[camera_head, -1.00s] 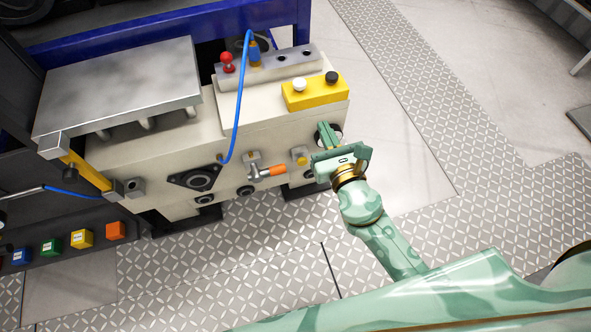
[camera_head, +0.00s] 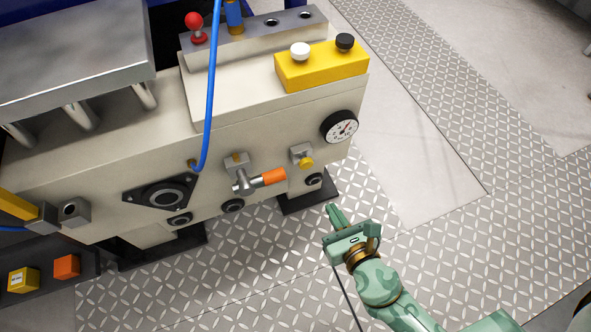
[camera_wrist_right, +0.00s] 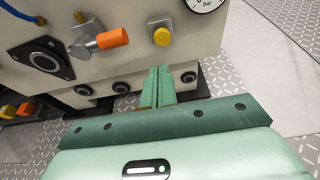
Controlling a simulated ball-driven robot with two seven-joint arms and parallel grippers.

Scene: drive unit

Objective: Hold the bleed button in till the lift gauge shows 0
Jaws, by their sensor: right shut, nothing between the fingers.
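The yellow round button (camera_head: 306,162), which I take for the bleed button, sits on a small grey block on the cream unit's front face. It also shows in the wrist view (camera_wrist_right: 161,37), just beyond my fingertips. The round white gauge (camera_head: 340,126) is up and right of it; its needle reading is too small to tell. In the wrist view only the gauge's lower edge (camera_wrist_right: 203,4) shows, marked "bar". My right gripper (camera_head: 333,208) is shut and empty, in front of and below the button, apart from it. My left gripper is out of view.
An orange-handled valve (camera_head: 262,180) sticks out left of the button. A yellow box (camera_head: 322,66) with a white and a black knob stands on top. A blue hose (camera_head: 211,95) hangs down the front. The tread-plate floor (camera_head: 420,270) at right is clear.

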